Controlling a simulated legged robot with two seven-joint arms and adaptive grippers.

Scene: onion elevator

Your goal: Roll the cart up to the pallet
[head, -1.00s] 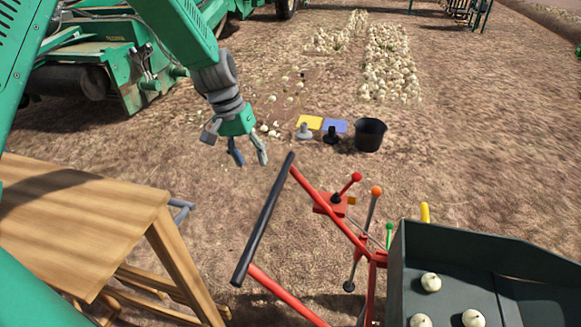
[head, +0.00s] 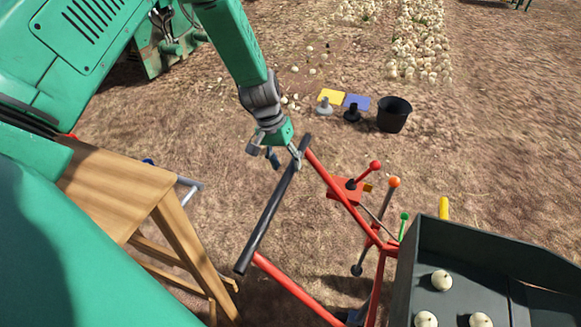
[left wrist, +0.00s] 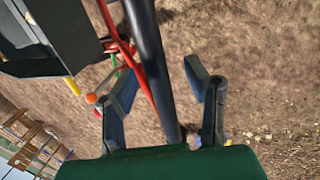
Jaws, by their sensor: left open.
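A red tubular frame (head: 295,289) with a black handle bar (head: 268,215) stands in front of me, beside a dark bin (head: 480,243); I take this to be the cart. My left gripper (head: 285,162) is open at the far end of the bar. In the left wrist view the black bar (left wrist: 150,60) runs between the spread fingers of my left gripper (left wrist: 165,100), and nothing is gripped. I cannot make out a pallet for certain; wooden slats (left wrist: 38,145) show at the lower left of the wrist view. My right gripper is not in view.
A wooden table (head: 122,185) stands at the left, close to the frame. Levers with red (head: 375,166), orange (head: 394,182) and green (head: 404,216) knobs rise near the bin. A black bucket (head: 394,114) stands beyond. Bare soil lies between.

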